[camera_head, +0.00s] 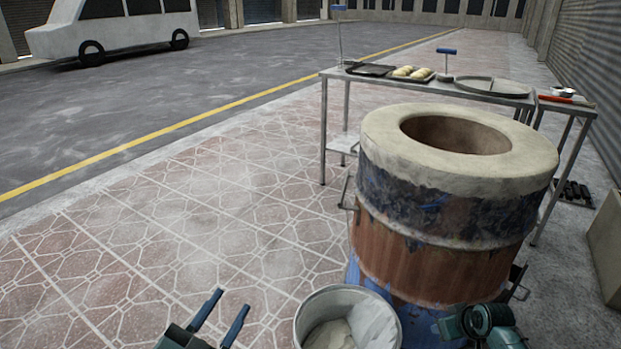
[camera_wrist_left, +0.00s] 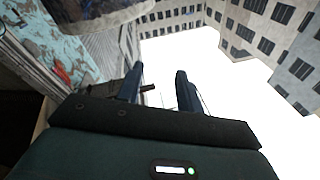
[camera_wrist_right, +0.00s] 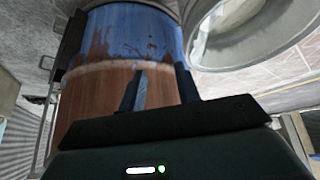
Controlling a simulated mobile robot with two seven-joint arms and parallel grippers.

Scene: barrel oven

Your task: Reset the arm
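My left gripper (camera_head: 232,300) is at the bottom of the head view, left of the white bucket, over the tiled pavement. Its two fingers are apart with nothing between them; the left wrist view (camera_wrist_left: 159,70) also shows them open. My right arm shows at the bottom right of the head view, in front of the barrel oven (camera_head: 400,262); its fingers are not clear there. In the right wrist view my right gripper (camera_wrist_right: 160,73) has its fingers apart and empty, with the oven's blue and brown side (camera_wrist_right: 92,100) behind them.
The white bucket (camera_head: 302,322) with pale contents stands near the oven's front left. A metal table (camera_head: 324,120) with trays and dough (camera_head: 410,72) stands behind the oven. A beige block (camera_head: 607,245) is at right. The pavement at left is clear.

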